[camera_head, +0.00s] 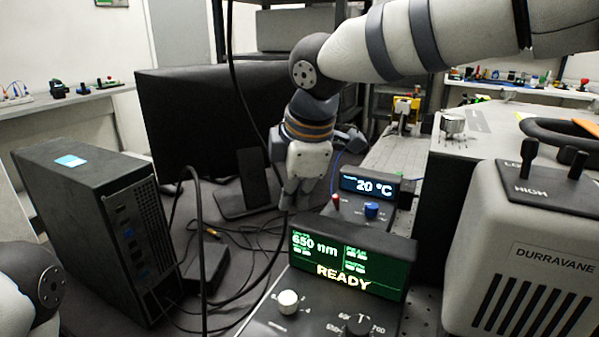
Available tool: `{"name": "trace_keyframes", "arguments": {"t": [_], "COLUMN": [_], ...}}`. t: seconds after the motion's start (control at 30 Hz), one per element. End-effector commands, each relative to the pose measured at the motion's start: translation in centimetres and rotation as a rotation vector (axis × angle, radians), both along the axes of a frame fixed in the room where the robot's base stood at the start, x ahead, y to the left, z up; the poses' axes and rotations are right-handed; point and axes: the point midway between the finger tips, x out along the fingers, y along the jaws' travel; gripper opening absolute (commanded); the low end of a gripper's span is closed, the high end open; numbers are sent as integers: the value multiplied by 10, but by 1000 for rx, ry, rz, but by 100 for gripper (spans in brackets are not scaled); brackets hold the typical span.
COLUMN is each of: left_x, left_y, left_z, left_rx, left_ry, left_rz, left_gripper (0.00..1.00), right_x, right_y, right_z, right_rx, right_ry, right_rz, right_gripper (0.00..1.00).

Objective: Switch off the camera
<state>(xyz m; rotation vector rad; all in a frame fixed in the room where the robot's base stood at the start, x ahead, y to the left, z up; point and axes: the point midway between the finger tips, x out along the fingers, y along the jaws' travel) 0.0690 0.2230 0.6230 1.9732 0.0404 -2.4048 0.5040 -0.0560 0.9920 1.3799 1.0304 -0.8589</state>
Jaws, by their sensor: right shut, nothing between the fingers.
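My right gripper (287,200) hangs fingers down from the arm that comes in at the top right. It is shut and empty, left of a small control box (352,205) whose display reads 20 °C. The box has a red knob (336,199) and a blue knob (371,210) on its front. My gripper appears apart from both knobs. No part is clearly labelled as the camera, so I cannot tell which thing it is. Part of my left arm shows at the lower left edge; its gripper is out of view.
A controller (352,258) reading 650 nm and READY stands in front. A black computer tower (88,200) and a dark monitor (200,115) stand left, with loose cables between. A grey DURRAVANE unit (520,250) with black levers fills the right.

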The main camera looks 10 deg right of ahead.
Motion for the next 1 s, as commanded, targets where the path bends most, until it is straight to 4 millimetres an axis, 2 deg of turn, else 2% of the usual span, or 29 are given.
{"name": "trace_keyframes", "arguments": {"t": [0.03, 0.1, 0.3, 0.73, 1.0], "left_x": [0, 5, 10, 8, -1], "left_y": [0, 0, 0, 0, 0], "left_z": [0, 5, 9, 8, -1], "left_rx": [0, 0, 0, 0, 0], "left_ry": [1, -18, -37, -31, 4], "left_rz": [0, 0, 0, 0, 0], "left_gripper": [38, 38, 38, 38, 38], "right_x": [2, 0, -1, 0, 15], "right_y": [-2, -16, -36, -39, -39], "right_z": [-6, 4, 8, 6, 5], "right_rx": [0, 4, 1, 1, 32], "right_ry": [3, -5, -5, 3, 51], "right_rz": [-2, -3, -1, 0, -1], "right_gripper": [0, 0, 0, 0, 0]}}
